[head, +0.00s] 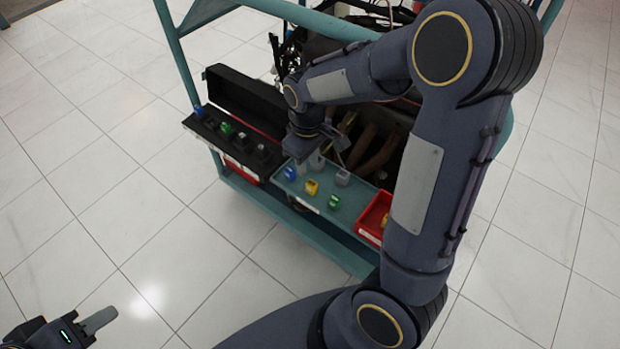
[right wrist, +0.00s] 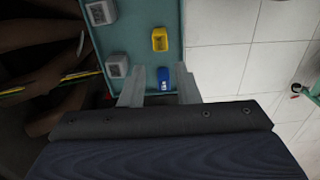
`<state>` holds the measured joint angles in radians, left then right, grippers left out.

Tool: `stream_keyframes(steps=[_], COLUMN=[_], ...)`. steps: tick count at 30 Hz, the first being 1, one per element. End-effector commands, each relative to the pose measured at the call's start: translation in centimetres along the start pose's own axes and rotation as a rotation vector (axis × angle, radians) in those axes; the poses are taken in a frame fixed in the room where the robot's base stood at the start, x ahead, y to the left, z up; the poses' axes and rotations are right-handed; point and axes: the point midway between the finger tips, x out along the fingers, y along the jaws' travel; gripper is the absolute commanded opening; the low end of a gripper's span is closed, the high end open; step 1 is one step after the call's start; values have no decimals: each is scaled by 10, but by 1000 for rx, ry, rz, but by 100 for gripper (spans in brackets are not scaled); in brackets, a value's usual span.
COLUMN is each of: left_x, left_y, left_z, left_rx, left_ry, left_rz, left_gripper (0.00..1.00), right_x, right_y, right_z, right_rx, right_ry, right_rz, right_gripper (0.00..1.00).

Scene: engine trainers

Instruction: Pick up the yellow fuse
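The yellow fuse (head: 311,187) stands on the teal tray (head: 349,213), between a blue fuse (head: 290,173) and a green fuse (head: 334,201). In the right wrist view the yellow fuse (right wrist: 159,40) is beyond my fingertips. My right gripper (head: 322,152) is over the tray's back left part. In its wrist view the right gripper (right wrist: 160,78) is open, with the blue fuse (right wrist: 163,79) appearing between its fingertips; I cannot tell the height gap. My left gripper (head: 100,320) is at the bottom left over the floor, with one finger clearly seen.
Grey fuses (head: 342,178) stand on the tray's back side. A red bin (head: 369,222) with a yellow piece sits at the tray's right end. An open black case (head: 240,104) with several fuses is on the left. Engine hoses are behind the tray; tiled floor is free in front.

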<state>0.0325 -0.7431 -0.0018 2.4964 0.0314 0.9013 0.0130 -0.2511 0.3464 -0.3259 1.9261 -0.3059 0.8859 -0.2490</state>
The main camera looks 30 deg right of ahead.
Motion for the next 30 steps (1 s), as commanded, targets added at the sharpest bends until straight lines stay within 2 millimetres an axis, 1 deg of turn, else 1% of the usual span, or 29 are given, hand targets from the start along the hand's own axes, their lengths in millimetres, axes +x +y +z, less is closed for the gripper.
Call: stream_keyframes(steps=[3,7,15,17,20,26,30], left_x=[4,8,21,22,22,22,22], left_y=[-2,-4,-9,-10,-10,-10,-10], left_z=[2,4,10,11,11,11,11], left_rx=[0,0,0,0,0,0,0], left_ry=[0,0,0,0,0,0,0], left_rz=[0,0,0,0,0,0,0], left_gripper=[36,36,36,36,36,36,36], right_x=[15,30,69,74,78,78,78], right_y=[1,0,-3,-3,-3,-3,-3], right_z=[-1,1,8,8,8,8,8], right_rx=[-8,-7,-5,-6,-5,-5,-5], right_ry=[-10,-9,-8,-8,-6,-5,-5], right_rz=[5,4,3,3,4,4,4], right_gripper=[29,29,29,29,29,29,12])
